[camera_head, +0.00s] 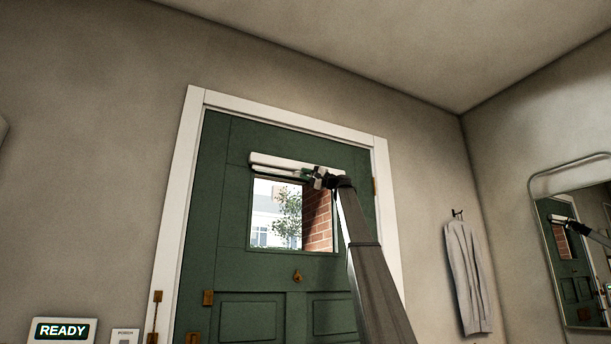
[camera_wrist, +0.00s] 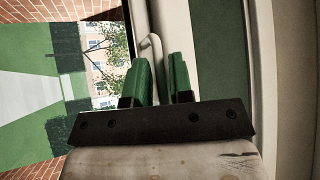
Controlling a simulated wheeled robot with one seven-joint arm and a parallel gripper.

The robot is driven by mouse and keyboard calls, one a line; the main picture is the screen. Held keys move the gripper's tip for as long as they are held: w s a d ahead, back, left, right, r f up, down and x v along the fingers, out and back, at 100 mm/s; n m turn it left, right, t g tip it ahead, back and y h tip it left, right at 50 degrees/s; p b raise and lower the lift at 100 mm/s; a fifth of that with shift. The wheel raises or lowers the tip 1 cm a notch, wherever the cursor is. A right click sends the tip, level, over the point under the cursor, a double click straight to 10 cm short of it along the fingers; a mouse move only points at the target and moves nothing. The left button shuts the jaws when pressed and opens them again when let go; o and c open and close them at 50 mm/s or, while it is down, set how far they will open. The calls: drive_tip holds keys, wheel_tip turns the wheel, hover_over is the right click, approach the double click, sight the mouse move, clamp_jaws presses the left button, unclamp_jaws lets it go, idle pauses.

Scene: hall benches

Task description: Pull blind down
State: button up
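The blind is a white roller case (camera_head: 275,160) across the top of the window in a green door, with a pale bar just beneath it. The window glass (camera_head: 277,215) below is uncovered. My gripper (camera_head: 316,176) is up at the right part of the blind. In the wrist view my gripper (camera_wrist: 160,68) has its two green fingers apart. A thin white hooked pull (camera_wrist: 153,45) runs down between them. Its lower end is hidden, and I cannot tell whether the fingers touch it.
The green door (camera_head: 225,255) stands in a white frame (camera_head: 180,190). Brass fittings (camera_head: 208,298) are on its left side. A pale coat (camera_head: 465,275) hangs on the right wall area, near a mirror (camera_head: 570,250). A READY display (camera_head: 62,331) is at the lower left.

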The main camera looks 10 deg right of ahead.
clamp_jaws()
drive_tip(key=shift+f, duration=17.65)
unclamp_jaws()
drive_tip(key=shift+f, duration=0.15)
